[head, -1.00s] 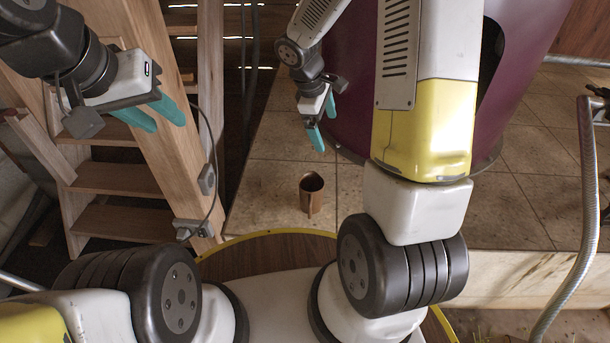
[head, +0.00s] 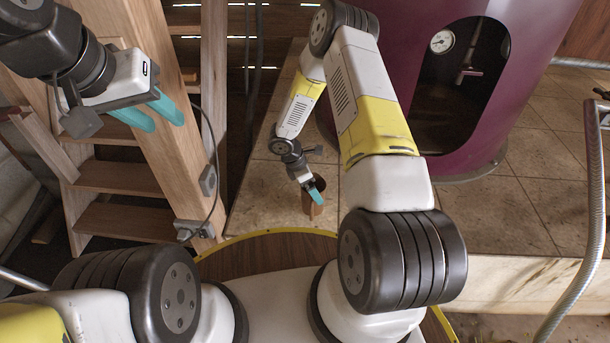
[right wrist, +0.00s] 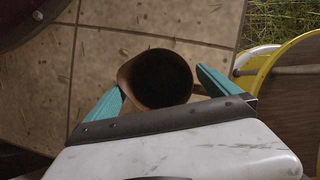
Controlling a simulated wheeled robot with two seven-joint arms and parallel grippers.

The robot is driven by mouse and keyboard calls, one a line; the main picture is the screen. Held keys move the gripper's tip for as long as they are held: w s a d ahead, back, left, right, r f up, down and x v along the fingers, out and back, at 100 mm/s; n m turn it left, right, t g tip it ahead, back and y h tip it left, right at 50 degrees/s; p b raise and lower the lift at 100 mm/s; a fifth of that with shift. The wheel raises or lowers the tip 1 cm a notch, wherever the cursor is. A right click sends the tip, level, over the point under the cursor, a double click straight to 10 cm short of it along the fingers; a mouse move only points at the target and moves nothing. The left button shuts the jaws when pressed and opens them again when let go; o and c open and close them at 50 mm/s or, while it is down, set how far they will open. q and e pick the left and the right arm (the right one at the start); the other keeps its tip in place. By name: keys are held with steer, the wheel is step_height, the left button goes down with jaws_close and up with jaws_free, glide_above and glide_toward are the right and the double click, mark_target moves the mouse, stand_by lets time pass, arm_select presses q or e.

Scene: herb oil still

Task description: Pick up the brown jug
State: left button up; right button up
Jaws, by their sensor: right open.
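The brown jug (head: 309,208) stands upright on the tiled platform in the head view, partly hidden by my right gripper (head: 317,192). In the right wrist view the jug (right wrist: 157,80) shows its dark open mouth. It lies between the two teal fingers of my right gripper (right wrist: 160,92), one on each side, with a gap visible at the right finger. My right gripper is open. My left gripper (head: 155,112) is at the upper left of the head view, in front of the wooden stairs and far from the jug. Its two teal fingers are apart, with nothing between them.
Wooden stairs (head: 120,178) rise at left. A grey hose (head: 590,210) curves at right. Bare tiles lie around the jug.

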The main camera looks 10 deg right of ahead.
steer(key=shift+x, duration=1.5)
steer(key=c, duration=1.4)
steer(key=shift+r, duration=0.15)
